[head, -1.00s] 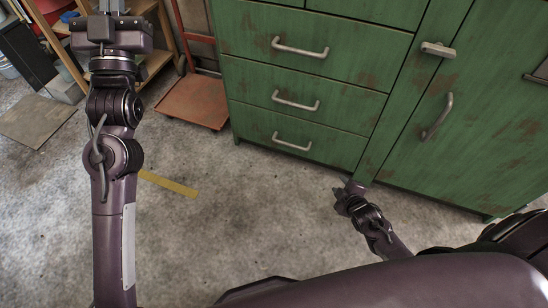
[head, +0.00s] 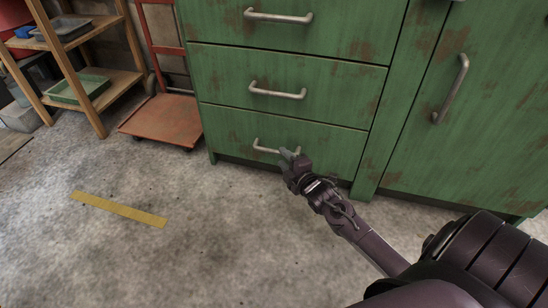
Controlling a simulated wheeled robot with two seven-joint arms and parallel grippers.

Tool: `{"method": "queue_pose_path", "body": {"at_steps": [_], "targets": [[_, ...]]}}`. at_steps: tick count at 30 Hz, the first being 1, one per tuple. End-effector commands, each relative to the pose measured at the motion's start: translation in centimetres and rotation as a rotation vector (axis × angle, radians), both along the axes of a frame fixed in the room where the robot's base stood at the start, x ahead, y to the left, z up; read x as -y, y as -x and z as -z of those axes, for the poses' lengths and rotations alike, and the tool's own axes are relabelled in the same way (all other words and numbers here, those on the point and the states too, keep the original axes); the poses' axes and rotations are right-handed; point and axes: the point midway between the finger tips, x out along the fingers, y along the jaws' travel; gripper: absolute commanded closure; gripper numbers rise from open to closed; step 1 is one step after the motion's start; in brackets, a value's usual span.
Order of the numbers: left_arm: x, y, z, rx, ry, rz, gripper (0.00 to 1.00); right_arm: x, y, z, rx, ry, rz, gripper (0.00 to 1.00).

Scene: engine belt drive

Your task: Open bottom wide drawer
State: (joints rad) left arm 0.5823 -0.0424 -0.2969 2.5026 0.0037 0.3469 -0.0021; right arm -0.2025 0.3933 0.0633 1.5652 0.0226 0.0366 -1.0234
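The bottom wide drawer (head: 225,131) is the lowest of the wide drawers in the green cabinet, and its front is flush with the cabinet. Its metal handle (head: 264,149) is a horizontal bar, partly covered at its right end by my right gripper. My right gripper (head: 287,155) is at the right part of that handle, reaching in from the lower right. Its fingers are small and partly hidden, so I cannot tell whether they are closed around the bar. My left gripper is out of view.
Two more wide drawers, the middle one (head: 220,78) and the one above, are shut. A green door (head: 490,120) stands to the right. A red cart (head: 163,118) and a wooden shelf (head: 92,98) stand left. The concrete floor before the drawers is clear, with a yellow strip (head: 118,209).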

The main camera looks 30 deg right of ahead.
Motion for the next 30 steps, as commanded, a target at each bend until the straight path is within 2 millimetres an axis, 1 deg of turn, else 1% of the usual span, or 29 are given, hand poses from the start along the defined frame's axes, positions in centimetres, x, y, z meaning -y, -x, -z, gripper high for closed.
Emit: {"method": "queue_pose_path", "body": {"at_steps": [1, 3, 9, 13, 20, 28, 30], "targets": [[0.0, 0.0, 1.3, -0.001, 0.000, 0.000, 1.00, 0.1, -1.0, 0.6, 0.004, 0.000, 0.002, 0.64], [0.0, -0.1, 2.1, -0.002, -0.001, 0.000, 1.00, 0.2, -2.2, 0.8, 0.004, -0.001, 0.001, 0.64], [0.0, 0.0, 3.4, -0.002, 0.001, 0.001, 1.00, 0.3, -4.4, 1.0, 0.001, -0.001, 0.000, 0.64], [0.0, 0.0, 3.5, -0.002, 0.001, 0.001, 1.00, 0.3, -5.0, 0.9, -0.002, -0.001, 0.000, 0.64], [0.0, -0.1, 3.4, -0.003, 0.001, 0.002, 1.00, 0.3, -5.0, 0.8, -0.002, -0.001, 0.000, 0.64], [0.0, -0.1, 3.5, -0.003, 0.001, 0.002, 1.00, 0.3, -5.0, 0.8, -0.002, -0.001, 0.000, 0.99], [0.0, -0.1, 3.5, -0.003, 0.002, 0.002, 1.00, 0.3, -5.0, 0.8, -0.002, -0.001, 0.000, 1.00]]}}
